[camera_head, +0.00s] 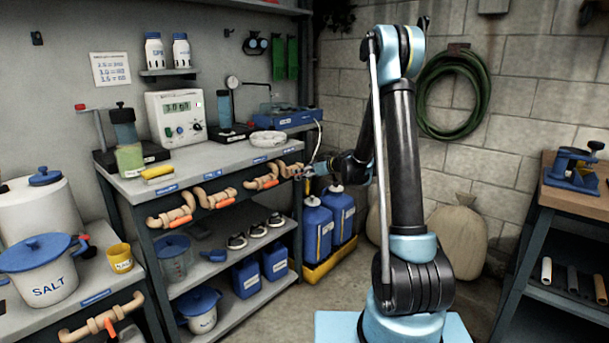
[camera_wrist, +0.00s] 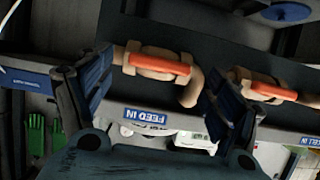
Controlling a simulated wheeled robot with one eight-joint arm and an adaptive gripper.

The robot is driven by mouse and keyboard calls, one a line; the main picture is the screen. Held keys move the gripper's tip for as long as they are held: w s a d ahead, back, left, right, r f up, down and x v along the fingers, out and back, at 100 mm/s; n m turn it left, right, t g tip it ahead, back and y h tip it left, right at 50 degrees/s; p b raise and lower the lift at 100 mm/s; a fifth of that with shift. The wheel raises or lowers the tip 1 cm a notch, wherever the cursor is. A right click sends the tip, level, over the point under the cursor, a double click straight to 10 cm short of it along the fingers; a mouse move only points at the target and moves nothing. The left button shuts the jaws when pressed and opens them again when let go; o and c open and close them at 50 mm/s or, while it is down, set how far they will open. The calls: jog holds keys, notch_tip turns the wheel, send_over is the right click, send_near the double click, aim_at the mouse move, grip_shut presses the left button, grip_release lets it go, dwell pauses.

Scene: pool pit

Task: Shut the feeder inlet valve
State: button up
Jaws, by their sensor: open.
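The feeder inlet valve is a tan pipe fitting with an orange-red lever (camera_wrist: 160,63), seen upside down in the wrist view above a blue FEED IN label (camera_wrist: 143,116). Its lever lies along the pipe. In the head view this valve (camera_head: 292,169) is at the right end of the bench's front edge, partly hidden by my gripper. My gripper (camera_wrist: 156,82) is open and empty, its two blue-padded fingers on either side of the lever in the wrist view. No contact with the lever shows. In the head view my gripper (camera_head: 309,170) is just right of the valve.
Similar valves with orange-red levers (camera_head: 268,183) (camera_head: 223,197) (camera_head: 181,216) line the bench front to the left. The neighbouring lever (camera_wrist: 275,91) is close in the wrist view. Blue jugs (camera_head: 318,228) stand below my gripper in a yellow tray (camera_head: 330,260).

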jog(key=shift+w+a+f, duration=0.25)
jog(key=shift+w+a, duration=0.15)
jog(key=shift+a, duration=0.1)
jog(key=shift+c, duration=0.5)
jog(key=c, duration=1)
jog(key=shift+o, duration=0.2)
jog(key=shift+d, duration=0.1)
